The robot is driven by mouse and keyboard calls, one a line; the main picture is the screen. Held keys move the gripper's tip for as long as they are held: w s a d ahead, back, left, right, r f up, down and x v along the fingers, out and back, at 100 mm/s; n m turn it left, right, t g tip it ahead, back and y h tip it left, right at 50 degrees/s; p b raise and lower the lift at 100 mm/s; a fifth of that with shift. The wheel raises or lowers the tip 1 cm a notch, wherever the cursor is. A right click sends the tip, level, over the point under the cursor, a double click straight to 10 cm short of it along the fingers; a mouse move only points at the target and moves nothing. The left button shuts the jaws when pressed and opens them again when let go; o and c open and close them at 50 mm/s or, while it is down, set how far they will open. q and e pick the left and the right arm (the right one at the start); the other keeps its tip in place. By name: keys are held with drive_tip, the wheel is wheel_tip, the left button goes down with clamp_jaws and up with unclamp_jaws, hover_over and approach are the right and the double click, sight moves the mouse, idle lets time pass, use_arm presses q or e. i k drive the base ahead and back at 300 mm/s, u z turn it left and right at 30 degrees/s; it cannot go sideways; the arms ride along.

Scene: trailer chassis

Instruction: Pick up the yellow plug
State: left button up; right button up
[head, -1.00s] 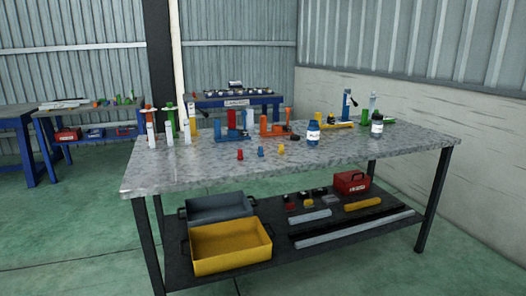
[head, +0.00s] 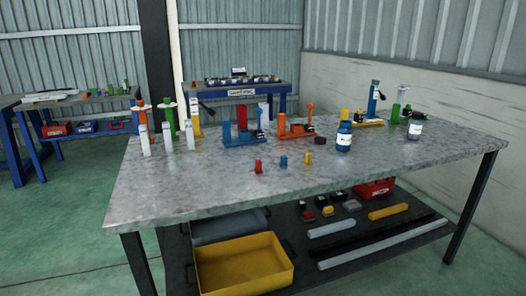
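In the head view, a small yellow plug (head: 309,158) stands on the metal workbench (head: 220,187), near the middle of its top. A blue plug (head: 283,161) and a red plug (head: 258,166) stand in a row to its left. The space around the yellow plug is clear. Neither of my grippers is in view.
Behind the plugs are a blue clamp (head: 243,137) and an orange clamp (head: 292,130). Blue-and-white bottles (head: 344,137) stand to the right. Several tall coloured tools stand at the back left. A yellow bin (head: 245,265) sits on the lower shelf. The front of the bench top is bare.

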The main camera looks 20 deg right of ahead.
sight(308, 160)
drive_tip(key=z, duration=0.35)
drive_tip(key=i, duration=1)
drive_tip(key=z, duration=0.75)
